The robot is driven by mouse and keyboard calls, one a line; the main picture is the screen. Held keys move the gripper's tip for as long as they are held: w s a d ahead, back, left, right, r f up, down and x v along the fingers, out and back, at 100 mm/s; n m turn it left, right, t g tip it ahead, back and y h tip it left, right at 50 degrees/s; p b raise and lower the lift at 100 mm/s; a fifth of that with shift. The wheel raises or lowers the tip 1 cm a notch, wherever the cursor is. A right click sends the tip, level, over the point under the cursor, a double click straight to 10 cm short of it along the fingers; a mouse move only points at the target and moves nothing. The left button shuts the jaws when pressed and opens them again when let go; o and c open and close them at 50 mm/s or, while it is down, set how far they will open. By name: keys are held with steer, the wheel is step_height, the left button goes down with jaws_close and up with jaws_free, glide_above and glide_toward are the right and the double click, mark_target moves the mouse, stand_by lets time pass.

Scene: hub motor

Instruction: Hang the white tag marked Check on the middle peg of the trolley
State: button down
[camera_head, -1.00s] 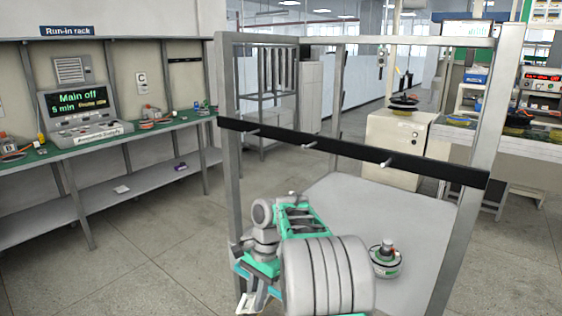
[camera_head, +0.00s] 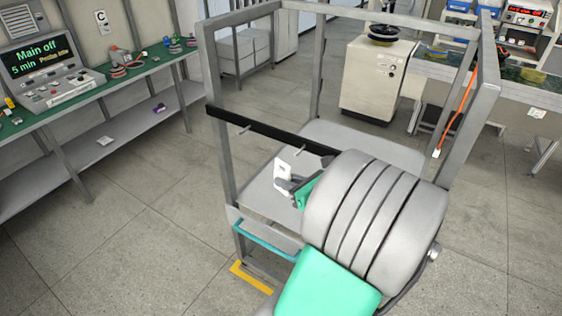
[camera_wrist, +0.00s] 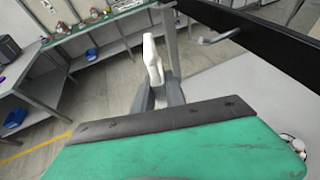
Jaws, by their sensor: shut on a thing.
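My gripper (camera_head: 290,183) is shut on a white tag (camera_head: 283,171), which it holds up in front of the trolley. In the wrist view the tag (camera_wrist: 152,62) stands edge-on between the fingers (camera_wrist: 157,96), so its writing cannot be read. The trolley (camera_head: 222,155) has a black crossbar (camera_head: 275,138) with short metal pegs. The left peg (camera_head: 244,129) is bare. What looks like the middle peg (camera_head: 301,151) shows just above the tag; the right one is hidden behind my arm. The wrist view shows one bare peg (camera_wrist: 222,37) right of the tag, apart from it.
The run-in rack (camera_head: 70,115) with a display reading "Main off" stands at left. A cream cabinet (camera_head: 375,85) is behind the trolley. An orange cord (camera_head: 456,112) hangs at the trolley's right side. A workbench (camera_head: 500,80) stands at right. Floor is clear at front left.

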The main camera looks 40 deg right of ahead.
steer(key=shift+w+d+f, duration=0.2)
steer(key=shift+w+d, duration=0.25)
steer(key=shift+d, duration=0.25)
steer(key=w+d+b, duration=0.1)
steer(key=w+d, duration=0.1)
steer(key=d, duration=0.5)
steer(key=shift+w+d+f+b, duration=0.15)
steer(key=shift+w+f+b, duration=0.1)
steer(key=shift+f+b, duration=0.2)
steer(key=shift+f, duration=0.3)
